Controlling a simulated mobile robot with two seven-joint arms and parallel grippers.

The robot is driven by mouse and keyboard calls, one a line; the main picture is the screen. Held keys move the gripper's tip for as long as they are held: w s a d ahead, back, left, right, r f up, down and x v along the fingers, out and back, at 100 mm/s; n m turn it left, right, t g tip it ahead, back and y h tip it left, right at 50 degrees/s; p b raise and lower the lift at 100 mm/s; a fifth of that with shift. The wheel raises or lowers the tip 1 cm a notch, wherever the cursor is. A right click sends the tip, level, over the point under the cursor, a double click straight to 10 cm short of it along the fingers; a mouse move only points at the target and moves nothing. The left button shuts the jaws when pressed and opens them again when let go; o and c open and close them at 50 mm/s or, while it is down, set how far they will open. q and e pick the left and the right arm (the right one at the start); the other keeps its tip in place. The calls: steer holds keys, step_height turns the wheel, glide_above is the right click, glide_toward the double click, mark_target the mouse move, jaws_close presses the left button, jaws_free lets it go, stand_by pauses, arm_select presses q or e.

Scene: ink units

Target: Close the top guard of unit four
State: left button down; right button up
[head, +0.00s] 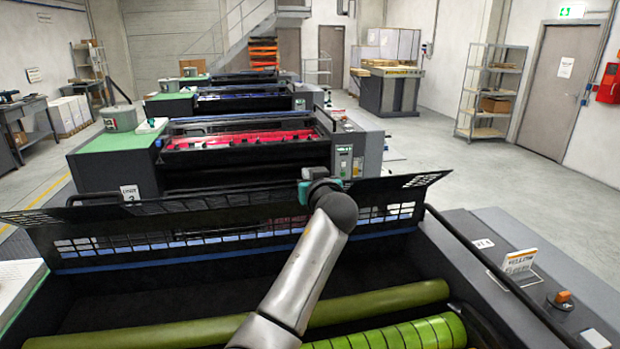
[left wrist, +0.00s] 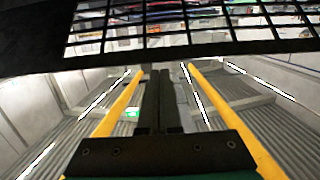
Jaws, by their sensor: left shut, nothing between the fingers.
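The top guard (head: 240,232) of the nearest unit is a long black panel with rows of slots and a blue strip along its lower part. It stands raised across the unit, above the exposed green and yellow rollers (head: 385,302). My left gripper (head: 314,178) is at the guard's upper edge, right of its middle; its fingers are largely hidden in the head view. In the left wrist view its fingers (left wrist: 158,95) are shut with nothing between them, and the slotted guard (left wrist: 190,38) spans the top. Contact cannot be told. My right gripper is not in view.
Behind the guard stands another unit (head: 250,140) with red rollers, tagged 3. The floor at right is clear.

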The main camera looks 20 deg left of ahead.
arm_select(q)
steer(key=shift+s+d+f, duration=0.25)
steer(key=shift+s+f, duration=0.2)
steer(key=shift+f, duration=0.1)
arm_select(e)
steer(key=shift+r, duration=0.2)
